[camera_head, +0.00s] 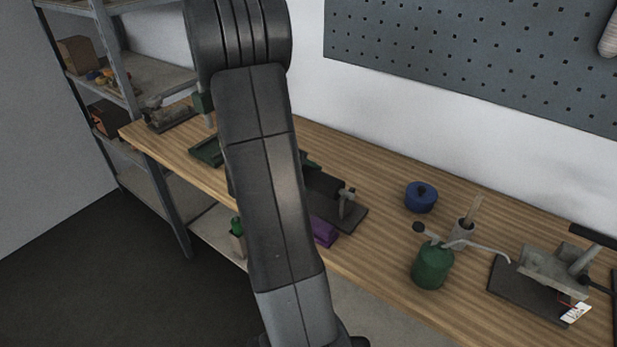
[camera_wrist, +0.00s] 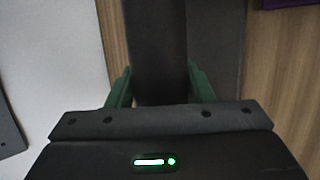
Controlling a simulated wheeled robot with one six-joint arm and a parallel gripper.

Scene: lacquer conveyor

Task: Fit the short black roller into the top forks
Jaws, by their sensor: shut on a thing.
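In the wrist view my gripper (camera_wrist: 160,88) has its two green fingers closed on the sides of a dark, straight-edged body, the black roller (camera_wrist: 158,50). The roller runs from between the fingers to the top edge of the picture; its far end is out of view. In the head view my arm hides the gripper and the roller. A dark fixture (camera_head: 323,188) with a grey post (camera_head: 347,201) stands on a dark base plate (camera_head: 351,220) just right of my arm, partly hidden. I cannot make out the top forks.
A purple block (camera_head: 323,232) lies at the bench's front edge. A green tray (camera_head: 207,151) lies left. Bare wood (camera_head: 385,255) shows between.

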